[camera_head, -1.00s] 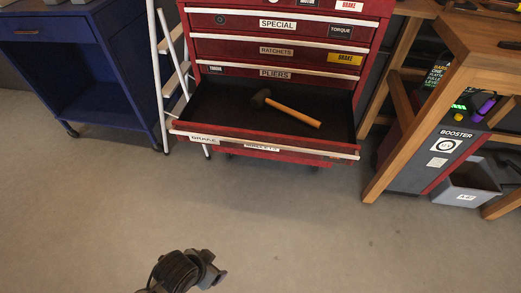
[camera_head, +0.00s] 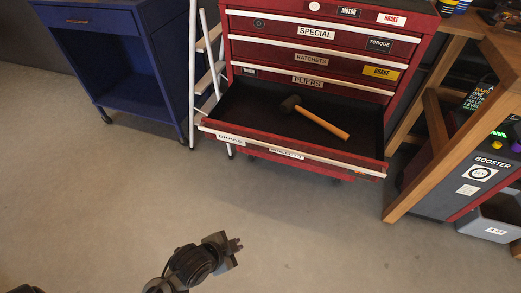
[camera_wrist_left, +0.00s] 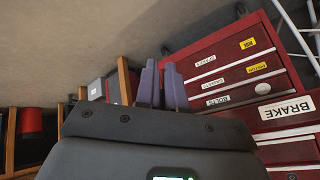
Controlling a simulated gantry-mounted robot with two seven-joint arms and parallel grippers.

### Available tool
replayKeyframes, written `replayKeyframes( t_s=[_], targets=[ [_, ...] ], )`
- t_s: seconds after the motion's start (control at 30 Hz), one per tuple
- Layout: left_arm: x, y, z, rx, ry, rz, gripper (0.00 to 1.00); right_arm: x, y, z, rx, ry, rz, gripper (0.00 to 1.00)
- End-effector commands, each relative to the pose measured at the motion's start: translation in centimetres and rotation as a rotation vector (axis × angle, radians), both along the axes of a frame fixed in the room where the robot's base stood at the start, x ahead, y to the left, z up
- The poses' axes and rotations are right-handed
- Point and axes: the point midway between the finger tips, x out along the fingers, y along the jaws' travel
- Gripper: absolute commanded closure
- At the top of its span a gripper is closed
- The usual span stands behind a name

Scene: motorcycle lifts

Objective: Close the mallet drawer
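The mallet drawer (camera_head: 290,151) is the pulled-out drawer of the red tool chest, below the PLIERS drawer. A mallet (camera_head: 321,125) with a dark head and wooden handle lies inside it on the black floor. White labels sit on its front, one reading BRAKE and another partly readable. My left gripper (camera_head: 238,245) is in front of the drawer, nearer to me and apart from it, over open floor. In the left wrist view its two fingers (camera_wrist_left: 162,85) stand side by side with only a narrow gap and nothing between them. My right gripper is not seen.
A white ladder (camera_head: 193,90) stands at the chest's left, beside a blue cabinet (camera_head: 120,60). A wooden bench (camera_head: 440,150) with a booster unit (camera_head: 472,180) and a grey bin (camera_head: 495,222) is at the right. The floor before the drawer is clear.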

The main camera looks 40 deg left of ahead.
Motion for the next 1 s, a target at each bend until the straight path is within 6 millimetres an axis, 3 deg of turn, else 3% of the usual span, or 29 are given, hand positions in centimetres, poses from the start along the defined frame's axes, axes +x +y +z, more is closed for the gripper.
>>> replayKeyframes(
  t_s=[0.1,0.23,0.4,0.53,0.73,1.0],
  targets=[
    [3.6,0.6,1.1,0.165,-0.232,-0.147,1.0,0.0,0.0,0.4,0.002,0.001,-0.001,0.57],
    [6.8,2.0,3.7,0.427,-0.466,-0.241,1.0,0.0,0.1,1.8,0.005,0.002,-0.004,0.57],
    [8.9,4.0,7.5,0.807,-0.663,-0.26,1.0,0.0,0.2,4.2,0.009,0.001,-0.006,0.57],
    [9.5,5.0,10.4,1.027,-0.732,-0.22,1.0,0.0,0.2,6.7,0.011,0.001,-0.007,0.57],
    [10.3,4.4,12.0,1.035,-0.74,-0.195,1.0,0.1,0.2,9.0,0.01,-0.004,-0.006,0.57],
    [12.4,4.8,12.2,1.033,-0.752,-0.19,1.0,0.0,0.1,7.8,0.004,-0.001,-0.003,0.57]
  ],
)
